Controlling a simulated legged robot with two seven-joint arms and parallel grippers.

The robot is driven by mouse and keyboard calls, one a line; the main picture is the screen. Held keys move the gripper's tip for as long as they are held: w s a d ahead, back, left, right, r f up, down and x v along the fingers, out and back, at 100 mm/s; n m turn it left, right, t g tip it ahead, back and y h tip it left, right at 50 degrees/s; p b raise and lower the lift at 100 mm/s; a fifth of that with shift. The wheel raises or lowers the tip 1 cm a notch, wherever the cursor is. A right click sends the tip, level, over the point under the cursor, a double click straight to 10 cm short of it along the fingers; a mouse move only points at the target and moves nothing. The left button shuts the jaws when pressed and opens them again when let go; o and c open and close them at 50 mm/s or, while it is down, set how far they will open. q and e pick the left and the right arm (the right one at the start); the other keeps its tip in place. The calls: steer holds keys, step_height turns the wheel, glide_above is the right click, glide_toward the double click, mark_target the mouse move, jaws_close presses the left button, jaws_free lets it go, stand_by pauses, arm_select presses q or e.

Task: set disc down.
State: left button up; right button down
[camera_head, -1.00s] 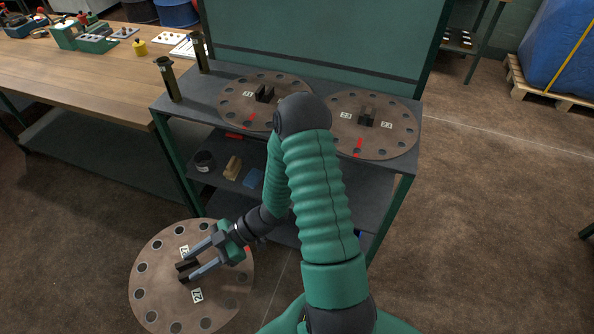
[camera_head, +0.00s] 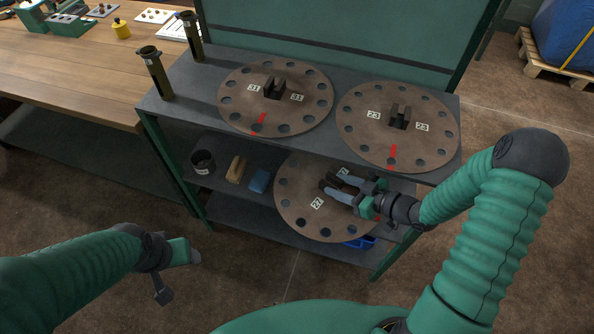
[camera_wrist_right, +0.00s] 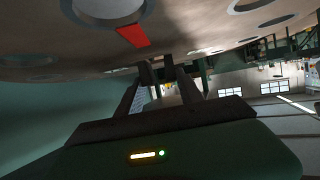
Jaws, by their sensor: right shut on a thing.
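A round brown disc (camera_head: 300,212) with holes around its rim and "22" labels hangs level in front of the shelf unit. My right gripper (camera_head: 330,187) is shut on the block handle at its middle. In the right wrist view the disc's face (camera_wrist_right: 215,25), with a red mark, fills the top, and the fingers (camera_wrist_right: 168,72) meet the handle. I cannot tell whether the disc touches a shelf. Two similar discs lie on the top shelf, the left disc (camera_head: 235,100) and the right disc (camera_head: 365,140). My left gripper (camera_head: 180,255) is low at left, its jaws unclear.
The dark top shelf (camera_head: 190,120) has two upright tubes (camera_head: 158,75) at its left end. The lower shelf holds a black cup (camera_head: 203,162), a tan block (camera_head: 236,169) and a blue block (camera_head: 260,181). A blue bin (camera_head: 360,242) shows under the held disc. A wooden bench (camera_head: 90,85) stands left.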

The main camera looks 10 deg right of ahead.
steer(key=w+d+f+m+t+h+b, duration=0.1)
steer(key=w+d+f+b, duration=0.1)
steer(key=w+d+f+m+t+h+b, duration=0.1)
steer(key=w+d+f+m+h+b, duration=0.1)
steer(key=d, duration=0.1)
steer(key=shift+w+d+f+h, duration=0.1)
steer(key=shift+f+h, duration=0.2)
steer(key=shift+f, duration=0.1)
steer(key=w+d+f+m+h+b, duration=0.4)
steer(key=d+m+h+b, duration=0.25)
steer(key=d, duration=0.25)
steer(key=shift+t, duration=0.4)
steer(key=f+b, duration=0.1)
steer(key=f, duration=0.2)
steer(key=f+b, duration=0.1)
steer(key=f, duration=0.3)
steer(key=shift+s+d+f, duration=0.1)
steer(key=shift+d+f, duration=0.05)
steer(key=shift+d, duration=0.05)
step_height(320, 180, down, 3)
steer(key=shift+a+f+b, duration=0.1)
steer(key=shift+b, duration=0.6)
steer(key=c, duration=0.8)
jaws_free()
steer(key=shift+s, duration=0.15)
steer(key=shift+o, duration=0.2)
